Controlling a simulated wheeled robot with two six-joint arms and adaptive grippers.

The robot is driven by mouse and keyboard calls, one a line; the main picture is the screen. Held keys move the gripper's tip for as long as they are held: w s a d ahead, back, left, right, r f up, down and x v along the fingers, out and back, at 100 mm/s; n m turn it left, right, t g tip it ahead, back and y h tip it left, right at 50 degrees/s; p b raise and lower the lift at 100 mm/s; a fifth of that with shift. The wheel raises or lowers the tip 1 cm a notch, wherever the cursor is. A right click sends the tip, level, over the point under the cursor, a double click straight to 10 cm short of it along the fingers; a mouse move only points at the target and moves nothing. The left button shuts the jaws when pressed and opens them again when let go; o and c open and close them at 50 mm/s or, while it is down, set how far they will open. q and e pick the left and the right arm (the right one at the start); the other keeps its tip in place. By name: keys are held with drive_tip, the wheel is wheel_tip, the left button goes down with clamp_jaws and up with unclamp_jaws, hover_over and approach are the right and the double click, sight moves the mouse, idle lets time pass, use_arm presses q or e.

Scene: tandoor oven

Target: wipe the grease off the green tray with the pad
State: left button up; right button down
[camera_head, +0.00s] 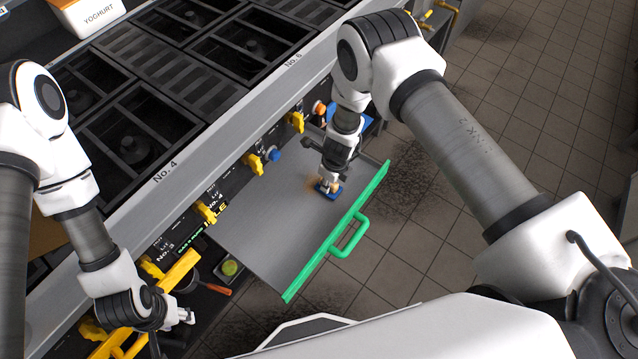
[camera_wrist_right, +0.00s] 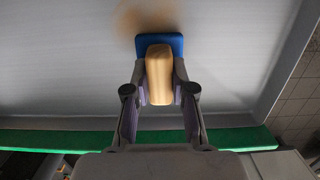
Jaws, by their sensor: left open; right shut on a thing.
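The green tray (camera_head: 262,225) is a grey metal drawer with a green front bar and handle, pulled out below the stove. A brown grease smear (camera_head: 314,184) lies on its floor toward the far right end, and it also shows in the right wrist view (camera_wrist_right: 130,17). The pad (camera_head: 328,191) is blue with a tan grip (camera_wrist_right: 159,75). My right gripper (camera_head: 335,178) is shut on the tan grip, with the pad low over or on the tray floor beside the smear; contact cannot be told. My left gripper (camera_head: 186,316) is open and empty, left of the tray.
The stove front with yellow knobs (camera_head: 207,212) runs along the tray's back side. A yellow frame (camera_head: 150,290) stands at lower left. Tiled floor (camera_head: 420,240) is free at right.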

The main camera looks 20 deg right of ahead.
drive_tip(key=shift+s+a+r+p, duration=0.15)
drive_tip(key=shift+s+a+p, duration=0.5)
drive_tip(key=shift+p, duration=0.9)
drive_tip(key=shift+s+a+r+p, duration=0.15)
drive_tip(key=shift+s+a+p, duration=0.4)
drive_tip(key=shift+p, duration=0.95)
drive_tip(key=shift+a+f, duration=0.2)
drive_tip(key=shift+a, duration=0.05)
drive_tip(key=shift+f, duration=0.15)
drive_tip(key=w+d+b, duration=0.1)
drive_tip(key=b, duration=0.5)
drive_tip(key=w+d+b, duration=0.2)
drive_tip(key=b, duration=0.4)
drive_tip(key=shift+d+f, duration=0.15)
drive_tip(key=shift+d, duration=0.3)
drive_tip(key=shift+r, duration=0.3)
drive_tip(key=shift+f, duration=0.15)
drive_tip(key=shift+b, duration=0.3)
